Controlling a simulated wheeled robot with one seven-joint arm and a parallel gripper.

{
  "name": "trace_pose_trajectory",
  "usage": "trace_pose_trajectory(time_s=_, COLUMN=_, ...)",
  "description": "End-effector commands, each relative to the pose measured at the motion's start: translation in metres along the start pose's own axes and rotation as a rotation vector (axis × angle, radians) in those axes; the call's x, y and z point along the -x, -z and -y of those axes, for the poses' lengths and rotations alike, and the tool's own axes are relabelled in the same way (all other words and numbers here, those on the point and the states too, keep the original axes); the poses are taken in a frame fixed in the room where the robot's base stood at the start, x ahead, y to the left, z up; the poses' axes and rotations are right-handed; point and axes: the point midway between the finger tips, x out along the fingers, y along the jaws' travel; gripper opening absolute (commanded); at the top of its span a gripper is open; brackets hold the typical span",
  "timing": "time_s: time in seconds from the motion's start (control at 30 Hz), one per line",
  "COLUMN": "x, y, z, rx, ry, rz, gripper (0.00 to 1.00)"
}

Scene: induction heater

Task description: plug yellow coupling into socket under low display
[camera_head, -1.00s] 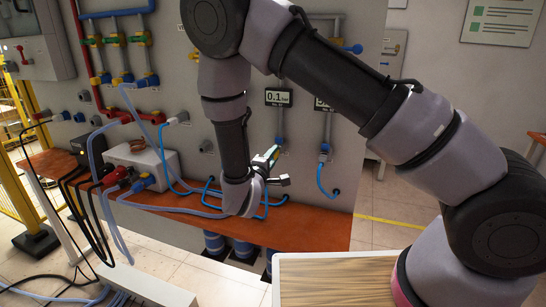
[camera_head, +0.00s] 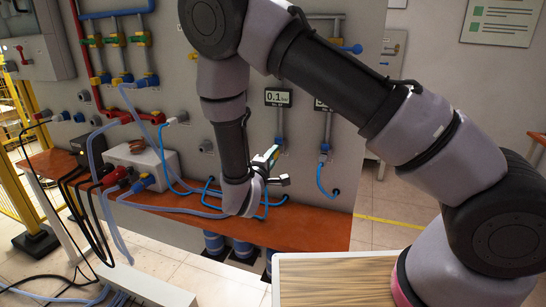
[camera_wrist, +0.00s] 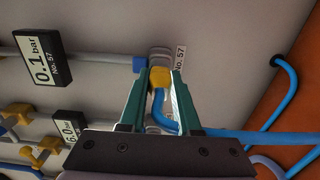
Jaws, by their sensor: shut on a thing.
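The yellow coupling (camera_wrist: 160,77) sits between the fingertips of my gripper (camera_wrist: 158,82) in the wrist view, with a blue hose (camera_wrist: 160,108) trailing from it. My gripper is shut on it. A grey socket (camera_wrist: 158,52) by a "No. 57" label lies straight ahead of the coupling, at the wall. I cannot tell whether the two touch. The display reading 0.1 bar, No. 57 (camera_wrist: 45,70) is at left there, and also shows in the head view (camera_head: 278,97). In the head view my gripper (camera_head: 274,155) is below that display, and the coupling is not clearly visible.
A second display (camera_head: 322,104) with its own pipe and blue hose (camera_head: 322,180) is to the right. Blue hoses run along the orange ledge (camera_head: 300,232) under the gripper. A white box (camera_head: 143,160) with red and blue fittings stands left. A wooden-topped table (camera_head: 335,283) is in front.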

Motion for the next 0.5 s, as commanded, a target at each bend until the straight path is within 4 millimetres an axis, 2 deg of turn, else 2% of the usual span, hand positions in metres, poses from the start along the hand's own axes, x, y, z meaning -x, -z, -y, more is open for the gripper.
trace_pose_trajectory(time_s=0.5, x=-0.0078, y=0.0001, z=-0.0001, rx=-0.001, ry=-0.001, rz=0.001, gripper=0.0)
